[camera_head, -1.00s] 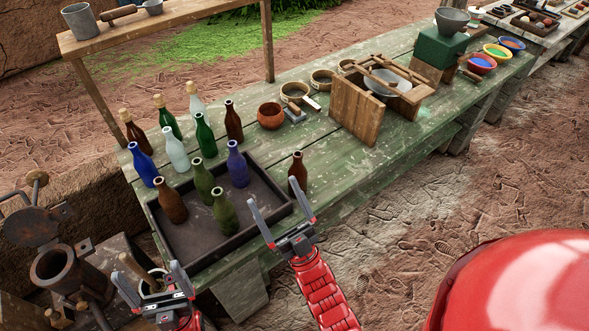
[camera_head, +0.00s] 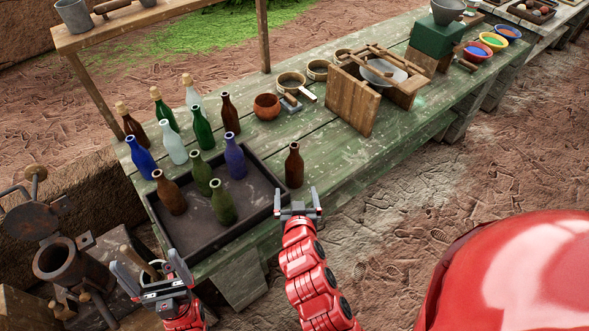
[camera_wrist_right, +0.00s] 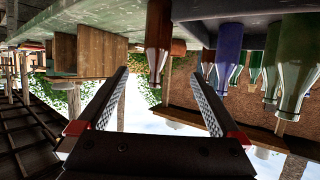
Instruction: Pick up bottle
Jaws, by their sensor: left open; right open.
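Several bottles stand on the green table. A lone brown bottle (camera_head: 294,168) stands just right of the tray, by the table's near edge. My right gripper (camera_head: 297,198) is open and empty, just in front of this bottle and apart from it. In the right wrist view, which looks upside down, a brown bottle (camera_wrist_right: 158,45) shows beyond the gap between the open fingers (camera_wrist_right: 160,95). A blue bottle (camera_wrist_right: 229,50) and green ones are further right. My left gripper (camera_head: 147,264) is open and empty, in front of the tray's near left side.
A dark tray (camera_head: 262,208) holds brown, green and blue bottles. More bottles, some stoppered, stand behind it. A clay bowl (camera_head: 267,107) and a wooden frame (camera_head: 355,103) sit further right. A metal mortar-like vessel (camera_head: 58,260) is at left. The table right of the lone bottle is bare.

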